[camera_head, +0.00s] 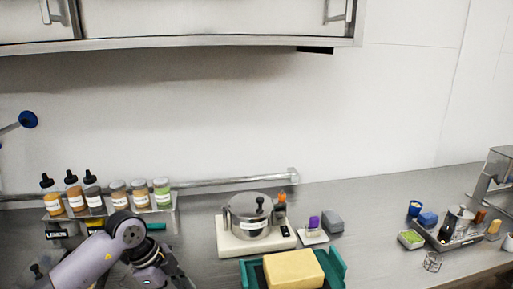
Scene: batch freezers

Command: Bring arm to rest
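My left arm (88,258) comes in from the lower left and bends at a joint in front of the spice rack. Its gripper (162,278) is at the bottom edge, left of the teal tray, and partly cut off. I cannot see its fingertips well enough to tell whether they are open or shut. No held object shows in it. My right arm and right gripper are not in view.
A rack (160,212) holds several bottles and jars. A steel pot (250,215) stands on a white scale-like base (228,245). A yellow block (293,271) sits in a teal tray (335,266). A dark tray (440,243) stands right. Counter between trays is mostly clear.

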